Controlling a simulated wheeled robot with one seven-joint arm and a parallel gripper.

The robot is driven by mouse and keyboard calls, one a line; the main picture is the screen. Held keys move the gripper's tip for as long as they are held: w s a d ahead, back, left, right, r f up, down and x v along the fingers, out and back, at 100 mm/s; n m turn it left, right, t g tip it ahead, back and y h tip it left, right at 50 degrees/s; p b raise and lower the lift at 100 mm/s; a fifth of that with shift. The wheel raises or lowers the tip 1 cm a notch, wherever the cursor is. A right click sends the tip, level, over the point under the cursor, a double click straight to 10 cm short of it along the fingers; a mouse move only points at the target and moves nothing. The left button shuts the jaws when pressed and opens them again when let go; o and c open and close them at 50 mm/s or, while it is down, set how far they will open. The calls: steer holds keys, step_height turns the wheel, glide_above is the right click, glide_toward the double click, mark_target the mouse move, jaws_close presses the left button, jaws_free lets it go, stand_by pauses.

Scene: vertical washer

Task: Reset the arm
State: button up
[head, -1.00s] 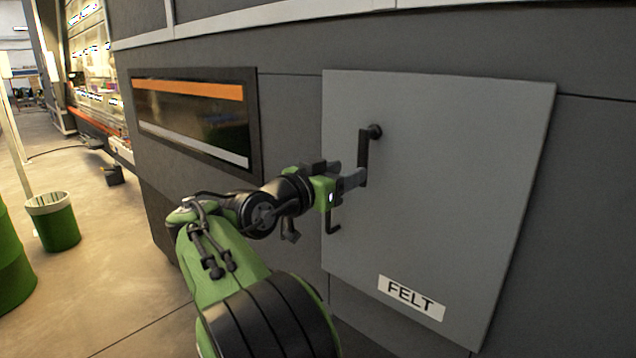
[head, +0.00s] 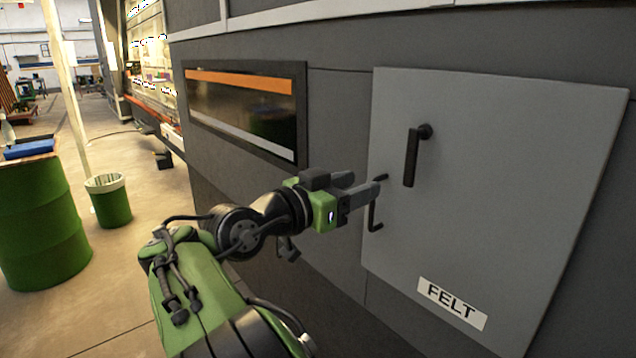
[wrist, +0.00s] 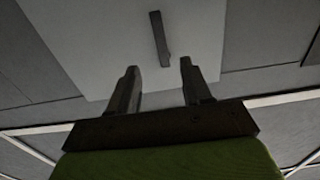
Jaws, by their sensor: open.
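My gripper (head: 362,188) is open and empty in the head view. It is out in front of the grey panel door (head: 490,190), left of and a little below the black lever handle (head: 411,158), and apart from it. The handle hangs down from its round pivot. In the wrist view my two fingers (wrist: 155,85) are spread wide, with the handle (wrist: 160,38) beyond them and nothing between them. The door looks shut against the machine front. My arm reaches in from the lower left.
A second, thin black pull (head: 376,205) sits at the door's left edge, partly behind my fingers. A FELT label (head: 452,303) is low on the door. A dark window (head: 245,110) is to the left. A green drum (head: 42,220) and a bin (head: 108,203) stand on open floor.

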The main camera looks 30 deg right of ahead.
steer(key=d+f+n+t+y, duration=0.2)
steer(key=d+f+n+y, duration=0.15)
steer(key=f+y, duration=0.4)
steer(key=s+a+f+n+t+y, duration=0.2)
steer(key=s+a+f+n+y, duration=0.3)
steer(key=f, duration=0.3)
steer(key=s+a+f+n+y+p, duration=0.1)
steer(key=s+a+f+n+y, duration=0.25)
steer(key=s+a, duration=0.4)
steer(key=s+a+f+n+y, duration=0.2)
steer(key=s+a+n, duration=0.3)
steer(key=a, duration=0.5)
step_height(320, 180, up, 12)
steer(key=p, duration=1.1)
steer(key=shift+w+a+p, duration=0.15)
steer(key=shift+w+p, duration=0.15)
steer(key=shift+p, duration=0.05)
steer(key=shift+f, duration=0.1)
